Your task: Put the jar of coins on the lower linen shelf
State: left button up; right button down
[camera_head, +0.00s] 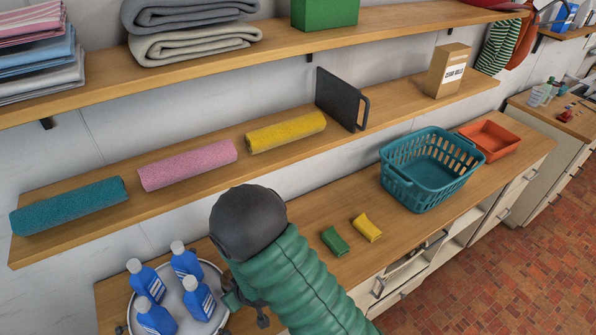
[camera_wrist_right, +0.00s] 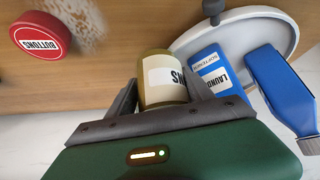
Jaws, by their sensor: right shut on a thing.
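The jar of coins (camera_wrist_right: 163,80) is olive-gold with a white label, of which only the end letters show, upside down. It sits between the two fingers of my right gripper (camera_wrist_right: 180,100) in the right wrist view, and they are shut on it. In the head view my right arm's green sleeve and dark joint hide the jar and most of that gripper. The lower linen shelf (camera_head: 408,102) runs along the wall under another shelf. It bears a teal roll (camera_head: 70,206), a pink roll (camera_head: 188,165) and a yellow roll (camera_head: 286,132). My left gripper is not in view.
A black bookend (camera_head: 340,98) and a cardboard box (camera_head: 447,70) also stand on that shelf, with bare wood between them. On the counter are a tray of blue bottles (camera_head: 186,262), a teal basket (camera_head: 428,170) and a red-lidded buttons jar (camera_wrist_right: 42,43).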

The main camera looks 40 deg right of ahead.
aim_at(411, 98)
jog(key=k+l, duration=0.15)
jog(key=l, duration=0.3)
jog(key=k+l+u, duration=0.15)
jog(key=l, duration=0.3)
jog(key=k+l, duration=0.2)
jog(key=l, duration=0.25)
jog(key=k+l+u, duration=0.15)
jog(key=l, duration=0.25)
jog(key=k+l, duration=0.25)
jog(key=l, duration=0.15)
jog(key=l+u, duration=0.05)
